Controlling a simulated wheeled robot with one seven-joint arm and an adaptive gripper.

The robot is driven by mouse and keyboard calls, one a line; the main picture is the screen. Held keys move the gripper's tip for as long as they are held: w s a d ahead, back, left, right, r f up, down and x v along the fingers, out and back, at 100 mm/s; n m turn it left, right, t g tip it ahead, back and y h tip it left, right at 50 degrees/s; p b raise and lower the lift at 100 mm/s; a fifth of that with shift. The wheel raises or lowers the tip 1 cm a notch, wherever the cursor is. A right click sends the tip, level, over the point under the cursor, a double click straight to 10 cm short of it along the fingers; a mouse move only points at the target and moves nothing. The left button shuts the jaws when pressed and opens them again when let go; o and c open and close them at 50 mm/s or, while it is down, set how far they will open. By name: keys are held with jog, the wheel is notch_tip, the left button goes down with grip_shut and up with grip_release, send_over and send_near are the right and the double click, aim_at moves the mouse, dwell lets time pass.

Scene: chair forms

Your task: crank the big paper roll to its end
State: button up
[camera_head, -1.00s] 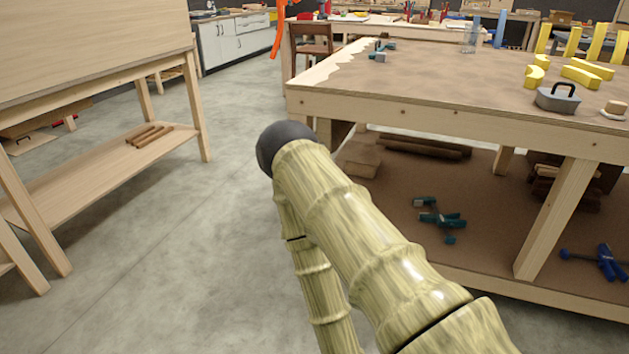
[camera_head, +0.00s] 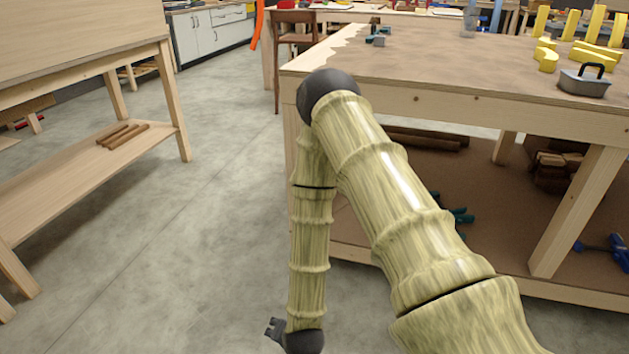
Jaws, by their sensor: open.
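No big paper roll and no crank show in this view. My arm, banded pale green with dark joints, reaches up from the bottom right and bends down again at a dark elbow. My gripper (camera_head: 273,328), small and dark, shows at the bottom edge over the grey floor, partly cut off or hidden by the wrist. It is open, and nothing shows in it.
A wooden stand (camera_head: 170,92) is on the left. A chair (camera_head: 295,40) stands behind. Grey floor between is clear.

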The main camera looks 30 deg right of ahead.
jog(key=w+d+r+m+t+h+b, duration=0.2)
jog(key=w+d+r+m+t+b, duration=0.15)
jog(key=w+r+m, duration=0.4)
jog(key=w+d+r+m+t+h+b, duration=0.2)
jog(key=w+d+r+m+h, duration=0.15)
jog(key=w, duration=0.65)
jog(key=w+d+r+m+g+h+b, duration=0.1)
jog(key=w+d+r+m+h+b, duration=0.2)
jog(key=d+r+m, duration=0.45)
jog(key=w+d+r+m+h+b, duration=0.1)
jog(key=d+r+m+h+b, duration=0.1)
jog(key=d+r+m+h, duration=0.45)
jog(key=shift+m+y, duration=0.8)
jog(key=shift+y, duration=0.1)
jog(key=shift+r+b+x, duration=0.3)
jog(key=shift+b+x, duration=0.35)
jog(key=shift+x, duration=1.15)
jog(key=shift+r+b+x, duration=0.3)
jog(key=shift+b+x, duration=0.4)
jog(key=shift+x, duration=1.1)
jog(key=shift+r+b+x, duration=0.25)
jog(key=shift+b+x, duration=0.4)
jog(key=shift+x, duration=1.15)
jog(key=shift+r, duration=0.1)
jog(key=c, duration=0.9)
